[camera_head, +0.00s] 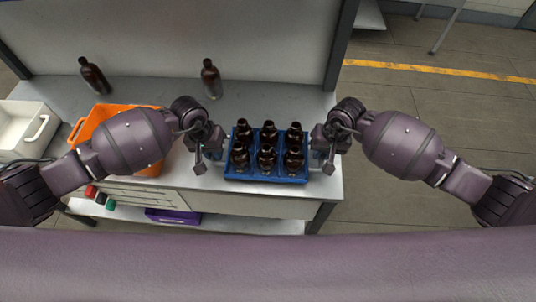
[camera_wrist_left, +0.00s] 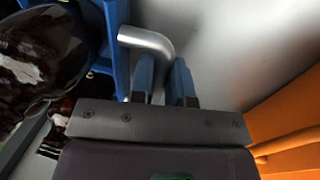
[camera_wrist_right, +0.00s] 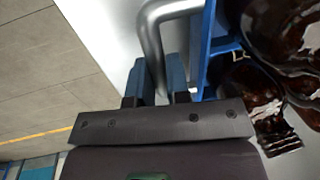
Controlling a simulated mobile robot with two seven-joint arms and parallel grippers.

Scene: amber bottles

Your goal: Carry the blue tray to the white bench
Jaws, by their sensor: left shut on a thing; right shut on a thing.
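The blue tray (camera_head: 266,178) holds several amber bottles (camera_head: 267,150) standing upright in its compartments. It is at the right end of a grey-white bench (camera_head: 250,115); I cannot tell whether it touches the top. My left gripper (camera_head: 217,156) is at the tray's left end, shut on a metal handle (camera_wrist_left: 148,40). My right gripper (camera_head: 322,158) is at the tray's right end, shut on the other metal handle (camera_wrist_right: 160,25). The tray's blue side also shows in the left wrist view (camera_wrist_left: 116,45) and the right wrist view (camera_wrist_right: 208,45).
Two loose amber bottles stand at the back, one at left (camera_head: 92,76) and one at centre (camera_head: 211,79). An orange crate (camera_head: 88,122) is left of the tray, with a white bin (camera_head: 22,128) beyond. A purple box (camera_head: 172,216) is below. Open floor (camera_head: 420,120) lies right.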

